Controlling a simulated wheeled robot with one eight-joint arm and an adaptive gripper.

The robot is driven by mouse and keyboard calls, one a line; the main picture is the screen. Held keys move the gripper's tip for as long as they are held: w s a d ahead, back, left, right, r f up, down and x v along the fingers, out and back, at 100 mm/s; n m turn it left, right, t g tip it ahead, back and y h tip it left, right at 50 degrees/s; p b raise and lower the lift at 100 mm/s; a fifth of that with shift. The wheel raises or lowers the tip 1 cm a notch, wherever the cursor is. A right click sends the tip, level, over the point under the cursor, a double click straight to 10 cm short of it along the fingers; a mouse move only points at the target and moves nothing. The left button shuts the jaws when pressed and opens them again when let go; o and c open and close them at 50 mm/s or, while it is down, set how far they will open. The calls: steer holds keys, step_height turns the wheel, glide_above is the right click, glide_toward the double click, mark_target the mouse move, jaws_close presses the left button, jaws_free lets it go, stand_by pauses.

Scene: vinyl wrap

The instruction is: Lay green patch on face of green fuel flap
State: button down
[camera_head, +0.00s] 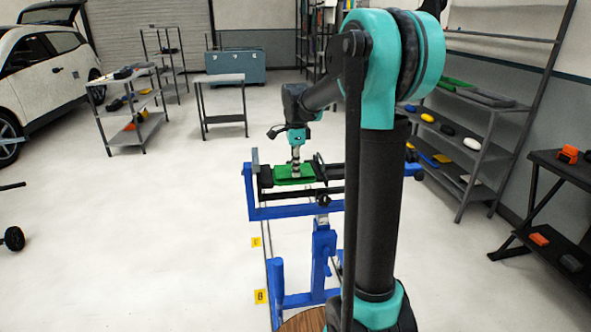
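A green piece (294,175) lies flat on the dark top of a blue stand in the middle of the view. I cannot tell the green patch and the green fuel flap apart at this size. My gripper (296,172) points straight down over the green piece, its tip at or just above the green surface. Its fingers are too small to show whether they are open or shut, or whether they hold the patch. My teal and black arm covers the right side of the stand.
The blue stand (290,212) has a frame and dark clamps around the green piece. Shelves (465,140) with several items stand at the right, and a dark table (565,170) is nearer. A small table (222,80), a cart (130,100) and a white car (50,65) are behind. Left floor is mostly clear.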

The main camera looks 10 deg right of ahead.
steer(key=shift+f, duration=0.7)
stand_by(1.1)
stand_by(0.3)
steer(key=c, duration=1.6)
jaws_free()
steer(key=shift+c, duration=0.2)
step_height(320, 180, up, 12)
